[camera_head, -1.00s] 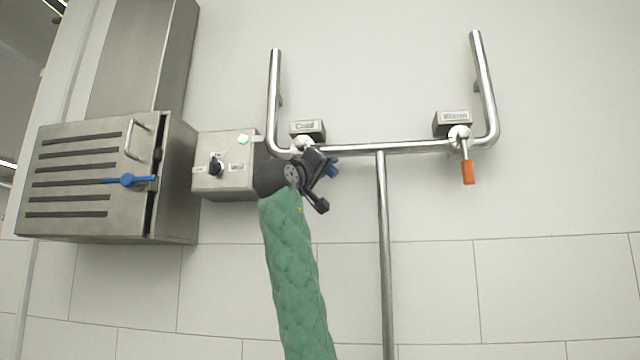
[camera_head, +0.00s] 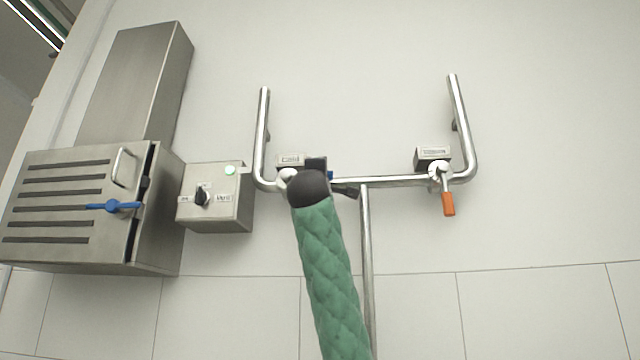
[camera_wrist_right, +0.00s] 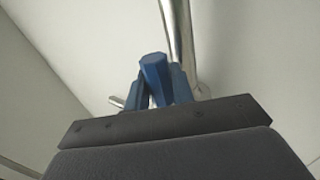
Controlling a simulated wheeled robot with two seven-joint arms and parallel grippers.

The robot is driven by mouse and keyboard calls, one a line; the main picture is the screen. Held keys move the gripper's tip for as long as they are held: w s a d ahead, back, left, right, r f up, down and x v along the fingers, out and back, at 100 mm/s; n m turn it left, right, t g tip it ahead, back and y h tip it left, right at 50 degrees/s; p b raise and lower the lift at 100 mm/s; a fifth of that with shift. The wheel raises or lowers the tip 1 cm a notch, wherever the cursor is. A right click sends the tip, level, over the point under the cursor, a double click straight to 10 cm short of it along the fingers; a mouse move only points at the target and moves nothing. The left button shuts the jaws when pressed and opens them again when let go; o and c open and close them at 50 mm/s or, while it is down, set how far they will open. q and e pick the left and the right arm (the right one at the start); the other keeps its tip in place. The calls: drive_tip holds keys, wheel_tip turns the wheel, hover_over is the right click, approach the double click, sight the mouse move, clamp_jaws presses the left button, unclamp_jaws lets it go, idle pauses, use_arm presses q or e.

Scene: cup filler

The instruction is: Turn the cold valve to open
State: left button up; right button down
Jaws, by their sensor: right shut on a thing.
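The cold valve sits on the left of the steel pipe, under the "Cold" label block (camera_head: 290,160). Its round metal body (camera_head: 286,177) shows just left of my wrist. My right gripper (camera_head: 328,180) is at this valve, mostly hidden behind my dark wrist in the head view. In the right wrist view, the blue valve handle (camera_wrist_right: 155,75) stands between the blue fingers, and the gripper is shut on it. Only a sliver of blue shows in the head view. My left gripper is not in view.
The warm valve with its orange handle (camera_head: 448,204) hangs at the right of the pipe (camera_head: 390,181). A switch box (camera_head: 215,205) with a green light and a slatted steel cabinet (camera_head: 75,225) with a blue latch (camera_head: 112,206) are at the left. The wall between is clear.

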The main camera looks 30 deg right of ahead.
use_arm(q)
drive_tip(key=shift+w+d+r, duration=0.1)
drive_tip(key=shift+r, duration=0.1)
use_arm(e)
drive_tip(key=shift+r+n+y, duration=0.25)
drive_tip(key=shift+n+y, duration=0.05)
drive_tip(key=shift+n, duration=0.2)
drive_tip(key=c, duration=1.2)
unclamp_jaws()
drive_tip(key=shift+c, duration=0.2)
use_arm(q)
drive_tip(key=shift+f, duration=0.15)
use_arm(e)
drive_tip(key=shift+f, duration=0.1)
drive_tip(key=shift+s+a+f, duration=0.15)
use_arm(q)
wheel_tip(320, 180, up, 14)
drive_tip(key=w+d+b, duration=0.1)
drive_tip(key=b, duration=0.2)
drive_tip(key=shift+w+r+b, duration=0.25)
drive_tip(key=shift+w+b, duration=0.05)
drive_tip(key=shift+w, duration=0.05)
use_arm(e)
drive_tip(key=v, duration=0.7)
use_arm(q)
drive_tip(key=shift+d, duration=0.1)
